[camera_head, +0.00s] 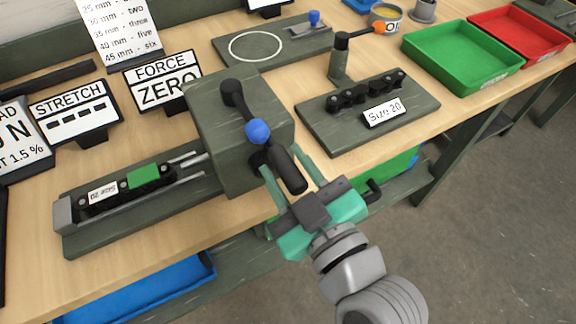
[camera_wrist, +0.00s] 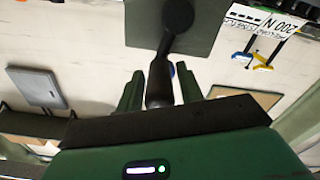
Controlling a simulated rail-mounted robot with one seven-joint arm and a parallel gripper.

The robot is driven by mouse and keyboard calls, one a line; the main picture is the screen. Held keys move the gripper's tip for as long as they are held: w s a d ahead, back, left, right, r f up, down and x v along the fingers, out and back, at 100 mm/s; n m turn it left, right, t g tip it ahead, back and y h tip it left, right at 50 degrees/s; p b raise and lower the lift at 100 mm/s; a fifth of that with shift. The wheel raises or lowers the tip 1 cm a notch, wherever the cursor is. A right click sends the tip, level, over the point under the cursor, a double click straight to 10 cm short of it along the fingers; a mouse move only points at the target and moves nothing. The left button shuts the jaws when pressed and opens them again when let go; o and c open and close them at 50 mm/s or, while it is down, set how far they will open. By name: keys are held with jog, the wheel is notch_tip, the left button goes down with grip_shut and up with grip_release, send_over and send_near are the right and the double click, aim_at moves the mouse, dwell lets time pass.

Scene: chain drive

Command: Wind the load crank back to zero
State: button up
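The load crank (camera_head: 242,106) is black and sits on the front of a grey-green block (camera_head: 218,125), with its arm slanting down to the right. A blue ball (camera_head: 257,131) shows along it. Its black handle (camera_head: 290,172) sticks out toward my gripper (camera_head: 287,172). In the wrist view the handle (camera_wrist: 160,82) lies between my two fingers (camera_wrist: 159,90), with a gap visible on both sides. My gripper is open around it. The FORCE sign (camera_head: 163,84) reads ZERO. The STRETCH sign (camera_head: 73,112) shows only dashes.
A chain piece marked Size 20 (camera_head: 104,194) lies in the rig left of the block. Another Size 20 board (camera_head: 345,136) stands to the right. Green (camera_head: 463,58) and red (camera_head: 519,35) trays sit at the far right. A blue bin (camera_head: 150,295) is below the bench.

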jog(key=shift+o, duration=0.7)
jog(key=shift+s, duration=0.1)
jog(key=p+v, duration=0.2)
jog(key=v, duration=0.5)
jog(key=shift+s+d, duration=0.2)
jog(key=shift+s, duration=0.05)
jog(key=w+r+m+t+h+p, duration=0.2)
jog(key=w+r+p, duration=0.15)
jog(key=r, duration=0.55)
jog(key=w+r+m+t+h+p, duration=0.1)
jog(key=w+r+m+t+p, duration=0.1)
jog(key=r+p, duration=0.5)
jog(key=s+a+r+m+t+h+p, duration=0.1)
jog(key=r+m+t+h+p, duration=0.1)
jog(key=r+p, duration=1.8)
jog(key=s+a+r+m+t+h+p, duration=0.1)
jog(key=a+r+m+t+h+p, duration=0.1)
jog(key=r+p, duration=1.9)
notch_tip(320, 180, up, 21)
jog(key=shift+s+a+f+m+t+h, duration=0.25)
jog(key=shift+m+t+h, duration=0.5)
jog(key=shift+m, duration=0.45)
